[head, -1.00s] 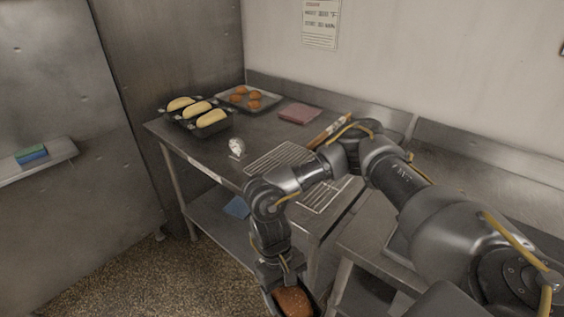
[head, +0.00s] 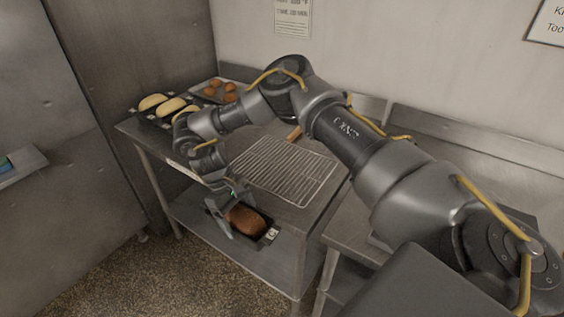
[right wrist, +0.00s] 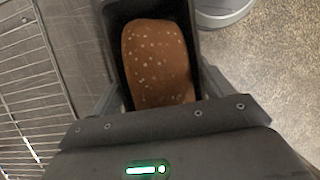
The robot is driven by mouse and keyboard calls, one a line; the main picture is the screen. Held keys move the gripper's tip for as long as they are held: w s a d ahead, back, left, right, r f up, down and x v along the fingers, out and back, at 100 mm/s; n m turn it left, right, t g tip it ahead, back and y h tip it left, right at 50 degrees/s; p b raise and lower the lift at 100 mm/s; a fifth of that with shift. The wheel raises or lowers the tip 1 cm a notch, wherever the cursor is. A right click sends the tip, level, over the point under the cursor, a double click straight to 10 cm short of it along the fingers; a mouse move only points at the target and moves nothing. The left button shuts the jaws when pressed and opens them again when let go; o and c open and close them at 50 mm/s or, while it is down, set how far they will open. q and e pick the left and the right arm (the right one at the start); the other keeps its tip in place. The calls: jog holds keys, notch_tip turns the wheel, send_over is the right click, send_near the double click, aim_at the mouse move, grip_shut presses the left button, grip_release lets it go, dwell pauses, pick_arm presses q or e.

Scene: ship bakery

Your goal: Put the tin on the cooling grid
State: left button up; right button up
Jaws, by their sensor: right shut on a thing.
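My right gripper (head: 228,212) is shut on a dark baking tin (head: 262,240) that holds a brown loaf (head: 245,219). It holds the tin in front of the table's front edge, close to the near left corner of the cooling grid (head: 285,171). The grid is a bare wire rack lying on the table. In the right wrist view the tin (right wrist: 117,45) sits between the fingers with the seeded loaf (right wrist: 158,62) inside. The grid (right wrist: 30,90) shows at the left there. My left gripper is not in view.
Pale loaves in tins (head: 170,105) and a tray of round buns (head: 211,91) stand at the table's back left. A brown object (head: 294,133) lies behind the grid. My right arm crosses over the table. A lower shelf (head: 280,265) lies below.

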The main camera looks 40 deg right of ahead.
jog(key=w+r+n, duration=0.1)
jog(key=w+r, duration=0.1)
jog(key=w+r+n+h, duration=0.1)
jog(key=w+r, duration=0.1)
jog(key=w+r+n, duration=0.1)
jog(key=w+r, duration=0.1)
jog(key=shift+a+n+t+p, duration=0.3)
jog(key=shift+p, duration=0.1)
jog(key=w+d+r+n+t+y+p, duration=0.15)
jog(key=w+d+r+n+t, duration=0.4)
jog(key=n, duration=1.05)
jog(key=w+d+r+n+t+y, duration=0.25)
jog(key=w+d+r+n, duration=0.5)
jog(key=n, duration=0.85)
jog(key=p, duration=0.2)
send_over(282, 165)
jog(key=f, duration=0.8)
jog(key=shift+w+a+f, duration=0.35)
jog(key=shift+a, duration=0.05)
jog(key=shift+s+d+f, duration=0.35)
jog(key=shift+s+f, duration=0.05)
jog(key=shift+f, duration=0.1)
jog(key=shift+s+f, duration=0.1)
jog(key=shift+f, duration=0.25)
notch_tip(282, 165, down, 2)
jog(key=shift+d+f+p, duration=0.1)
jog(key=shift+f+p, duration=0.15)
jog(key=shift+p, duration=0.5)
